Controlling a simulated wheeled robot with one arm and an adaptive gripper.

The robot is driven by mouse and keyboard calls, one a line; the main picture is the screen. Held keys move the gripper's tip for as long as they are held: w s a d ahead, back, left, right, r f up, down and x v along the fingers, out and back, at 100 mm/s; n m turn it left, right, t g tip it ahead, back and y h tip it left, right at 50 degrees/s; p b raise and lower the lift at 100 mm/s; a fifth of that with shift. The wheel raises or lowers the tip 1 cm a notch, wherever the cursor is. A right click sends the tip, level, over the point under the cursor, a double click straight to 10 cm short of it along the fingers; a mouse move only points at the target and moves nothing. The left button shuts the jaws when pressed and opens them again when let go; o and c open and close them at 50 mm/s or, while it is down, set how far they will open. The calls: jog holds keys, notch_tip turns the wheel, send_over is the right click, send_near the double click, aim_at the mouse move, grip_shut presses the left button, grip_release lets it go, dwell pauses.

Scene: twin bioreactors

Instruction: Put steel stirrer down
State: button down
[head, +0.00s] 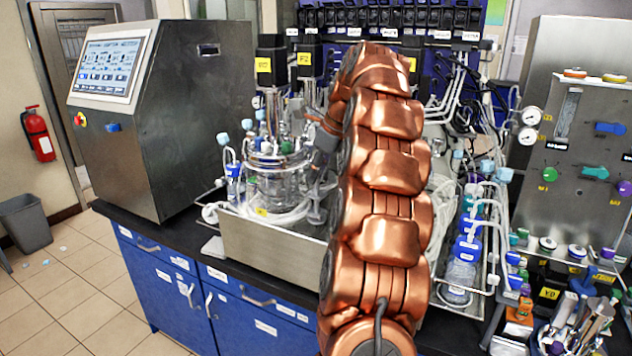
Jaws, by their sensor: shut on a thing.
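My copper-coloured arm rises through the middle of the head view and hides much of what is behind it. My gripper (320,158) shows only in part, to the left of the arm, beside the glass bioreactor vessel (275,180). It is shut on what looks like the steel stirrer (316,205), a slim grey upright piece just below the fingers. The stirrer is close to the vessel's right side, over the steel tray (270,245). Whether its lower end touches anything cannot be told.
A control cabinet with a screen (110,65) stands at left on the black counter (165,230). Tubing crowds the vessel. A second glass setup (462,255) stands right of my arm, beside a steel panel with gauges (575,150). Tools fill the lower right corner.

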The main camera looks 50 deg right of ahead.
jog(key=shift+f, duration=1.5)
jog(key=c, duration=1)
grip_release()
jog(key=shift+c, duration=0.2)
jog(key=shift+b+v, duration=0.35)
jog(key=shift+v, duration=3.4)
notch_tip(320, 180, up, 4)
jog(key=p, duration=0.4)
send_over(326, 194)
jog(key=s, duration=0.2)
jog(key=shift+w+d+r, duration=0.15)
jog(key=shift+d+r, duration=0.05)
jog(key=shift+d, duration=0.15)
